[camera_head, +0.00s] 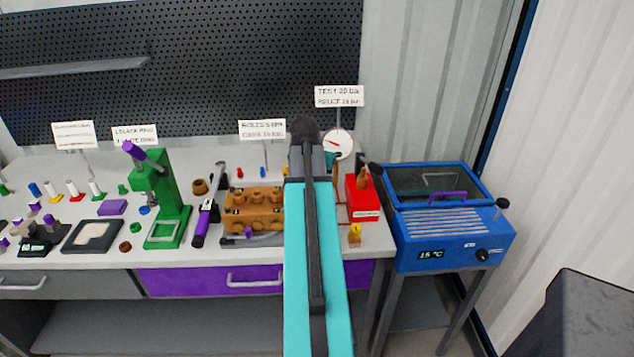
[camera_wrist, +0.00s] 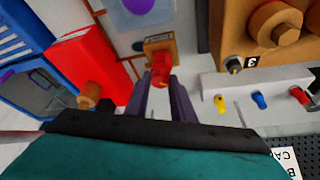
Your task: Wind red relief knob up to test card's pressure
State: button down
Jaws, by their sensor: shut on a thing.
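The red relief knob (camera_wrist: 160,75) sticks out of a small brass-coloured block (camera_wrist: 160,49) in the wrist view. My gripper (camera_wrist: 161,86) has its two dark purple fingers on either side of the knob and is shut on it. In the head view my teal arm hides the gripper and the knob. The test card (camera_head: 339,96) stands at the back of the bench and reads "TEST 20 bar", with a second line too small to read surely. The round white gauge (camera_head: 338,144) below it has a red needle; its scale is too small to read.
A red box (camera_head: 364,203) is close on the right, beside a blue bath (camera_head: 455,250). A green press (camera_head: 168,200) stands further left.

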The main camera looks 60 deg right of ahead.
jog(key=m+g, duration=0.1)
jog(key=m, duration=0.3)
jog(key=shift+w+d+m+g, duration=0.15)
jog(key=shift+m+g, duration=0.15)
jog(key=shift+g, duration=0.1)
jog(key=m+g+b, duration=0.1)
jog(key=m, duration=0.3)
jog(key=shift+w+d, duration=0.1)
jog(key=m+g+y, duration=0.1)
jog(key=m, duration=0.2)
jog(key=shift+m+g+b, duration=0.3)
jog(key=shift+b, duration=0.05)
jog(key=shift+m+g+y+b, duration=0.35)
jog(key=shift+m+y, duration=0.25)
jog(key=shift+m, duration=1.1)
jog(key=c, duration=1.5)
grip_release()
jog(key=shift+w+r, duration=0.1)
